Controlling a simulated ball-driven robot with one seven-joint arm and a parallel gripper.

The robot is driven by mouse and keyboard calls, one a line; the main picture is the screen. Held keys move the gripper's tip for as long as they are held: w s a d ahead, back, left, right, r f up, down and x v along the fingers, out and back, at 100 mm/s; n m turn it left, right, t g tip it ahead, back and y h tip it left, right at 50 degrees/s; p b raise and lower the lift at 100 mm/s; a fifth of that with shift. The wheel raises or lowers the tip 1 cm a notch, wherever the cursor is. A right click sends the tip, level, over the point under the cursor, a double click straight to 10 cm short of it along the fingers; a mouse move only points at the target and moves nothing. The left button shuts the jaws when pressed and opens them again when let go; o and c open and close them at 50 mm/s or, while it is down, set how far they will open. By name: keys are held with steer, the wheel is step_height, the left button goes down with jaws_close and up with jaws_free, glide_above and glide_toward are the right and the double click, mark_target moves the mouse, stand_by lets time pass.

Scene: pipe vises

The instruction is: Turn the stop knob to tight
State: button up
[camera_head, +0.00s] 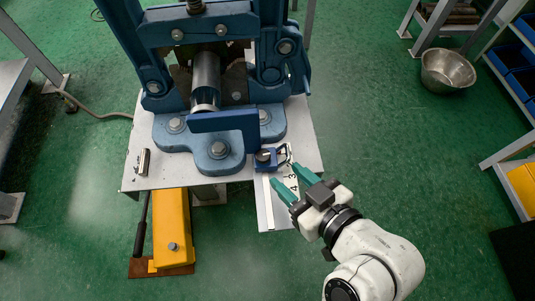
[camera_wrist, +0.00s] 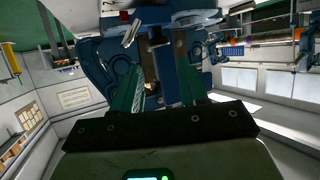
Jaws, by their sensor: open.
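The blue pipe vise (camera_head: 215,150) stands on a grey metal plate in the head view, with a grey pipe (camera_head: 206,80) in it. At its front right corner is a small blue block with a dark round knob (camera_head: 264,155), which seems to be the stop knob. A pale strip with markings (camera_head: 268,206) runs from the block toward me. My gripper (camera_head: 286,174) has green fingers spread apart with nothing between them. Its tips are just right of and nearer than the knob, apart from it. In the wrist view the fingers (camera_wrist: 160,58) point at the blue vise; I cannot make out the knob there.
A yellow jack-like body (camera_head: 172,228) with a dark lever stands below the plate at the left. A small metal piece (camera_head: 143,162) lies on the plate's left. A metal bowl (camera_head: 447,71) and shelving with blue bins (camera_head: 520,70) are at the right. The green floor between is clear.

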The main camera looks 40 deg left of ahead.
mark_target(264, 156)
steer(key=x, duration=0.8)
steer(key=shift+a+f, duration=0.15)
steer(key=shift+a, duration=0.05)
steer(key=c, duration=0.7)
steer(key=shift+m+t+h+p, duration=0.4)
steer(key=shift+m+t+p, duration=0.2)
steer(key=shift+m+t, duration=0.25)
steer(key=o, duration=0.7)
